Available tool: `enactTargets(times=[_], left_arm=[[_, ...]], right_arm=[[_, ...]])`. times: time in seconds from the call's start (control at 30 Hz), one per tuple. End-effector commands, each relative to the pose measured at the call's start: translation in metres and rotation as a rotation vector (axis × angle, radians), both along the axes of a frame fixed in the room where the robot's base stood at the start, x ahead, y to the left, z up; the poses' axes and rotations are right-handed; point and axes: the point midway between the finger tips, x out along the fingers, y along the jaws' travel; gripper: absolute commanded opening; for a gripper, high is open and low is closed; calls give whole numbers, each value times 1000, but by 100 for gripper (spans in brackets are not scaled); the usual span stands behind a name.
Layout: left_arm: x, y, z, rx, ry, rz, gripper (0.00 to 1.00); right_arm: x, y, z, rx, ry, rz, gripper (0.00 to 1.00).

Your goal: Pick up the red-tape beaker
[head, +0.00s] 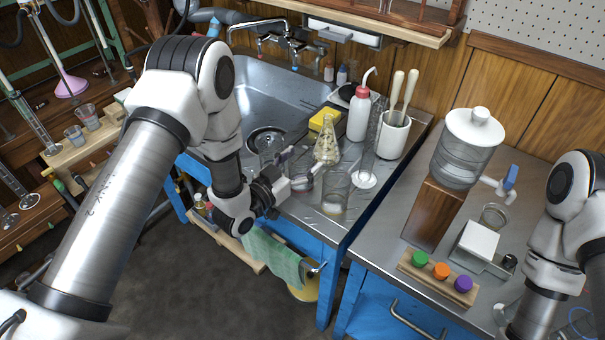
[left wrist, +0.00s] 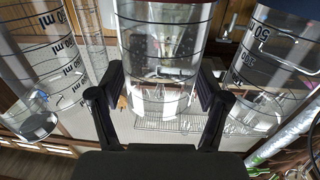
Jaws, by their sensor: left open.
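Three clear glass beakers stand close together on the steel counter beside the sink. In the head view these are a left beaker (head: 271,150), a middle beaker (head: 302,180) and a right beaker (head: 336,191). My left gripper (head: 290,172) is at the middle beaker. In the left wrist view my open fingers (left wrist: 159,85) are on either side of the middle beaker (left wrist: 165,45), with a left beaker (left wrist: 35,90) and a right beaker (left wrist: 275,60) flanking it. Whether the fingers touch the glass is unclear.
A conical flask (head: 326,145), a glass cylinder (head: 367,165) and a red-capped wash bottle (head: 359,112) stand behind the beakers. The sink (head: 270,105) lies behind left. At right are a water tank (head: 465,150) and a wooden block with coloured stoppers (head: 438,276).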

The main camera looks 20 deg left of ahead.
Motion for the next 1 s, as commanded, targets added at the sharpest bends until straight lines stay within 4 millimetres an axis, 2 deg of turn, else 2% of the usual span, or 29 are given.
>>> enactTargets(times=[0.17, 0.3, 0.33, 0.77, 1.0], left_arm=[[0, 0, 0, -1, 1, 1, 76], [0, 0, 0, 0, 2, 1, 26], [0, 0, 0, 0, 2, 1, 22], [0, 0, 2, 1, 2, 1, 22], [0, 0, 16, 0, 1, 1, 22]], right_arm=[[0, 0, 1, 0, 0, 0, 56], [0, 0, 1, 0, 0, 0, 56], [0, 0, 1, 0, 0, 0, 56], [0, 0, 1, 0, 0, 0, 56], [0, 0, 1, 0, 0, 0, 56]])
